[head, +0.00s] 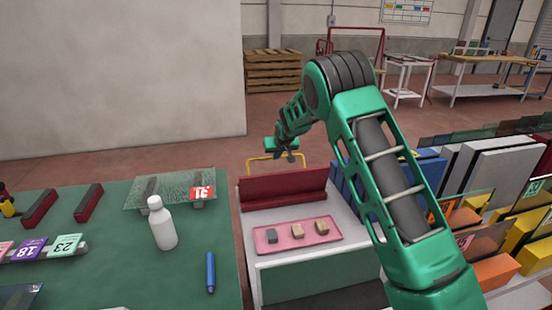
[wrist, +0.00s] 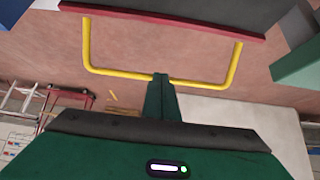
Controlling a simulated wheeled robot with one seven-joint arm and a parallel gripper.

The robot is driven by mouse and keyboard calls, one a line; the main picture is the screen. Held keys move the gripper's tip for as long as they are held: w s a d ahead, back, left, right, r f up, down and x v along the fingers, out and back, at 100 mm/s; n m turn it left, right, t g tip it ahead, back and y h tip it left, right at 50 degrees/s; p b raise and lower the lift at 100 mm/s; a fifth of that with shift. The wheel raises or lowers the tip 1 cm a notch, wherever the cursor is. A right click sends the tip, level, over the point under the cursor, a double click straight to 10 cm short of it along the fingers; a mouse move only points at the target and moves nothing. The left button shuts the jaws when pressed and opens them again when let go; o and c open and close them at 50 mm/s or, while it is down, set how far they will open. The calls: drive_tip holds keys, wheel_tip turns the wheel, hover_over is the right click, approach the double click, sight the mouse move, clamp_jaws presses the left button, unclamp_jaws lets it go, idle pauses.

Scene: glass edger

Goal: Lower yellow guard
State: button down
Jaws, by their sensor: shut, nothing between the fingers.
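The yellow guard is a U-shaped bar that shows in the head view (head: 262,157) behind the dark red block on the white bench. In the wrist view the yellow guard (wrist: 112,73) spans the upper middle, with two arms running up toward a dark red edge. My gripper (head: 290,156) is at the bar in the head view. In the wrist view my gripper (wrist: 161,78) has its fingers shut together, with the tips overlapping the middle of the bar. I cannot tell whether they touch it. Nothing is held.
The dark red block (head: 283,190) stands behind a pink tray (head: 270,247) with small blocks. A green table (head: 120,270) at left carries a white bottle (head: 161,224) and a blue marker (head: 210,272). Racks of glass and panels (head: 505,165) crowd the right. Floor beyond the bar is open.

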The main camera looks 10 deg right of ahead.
drive_tip(key=shift+w, duration=0.15)
drive_tip(key=w+f+g, duration=0.3)
drive_tip(key=w+f, duration=0.2)
drive_tip(key=w, duration=0.1)
drive_tip(key=shift+w+f, duration=0.2)
drive_tip(key=shift+f, duration=0.1)
idle(0.7)
drive_tip(key=shift+r, duration=0.1)
idle(0.5)
wheel_tip(320, 180, up, 13)
drive_tip(key=shift+r, duration=0.2)
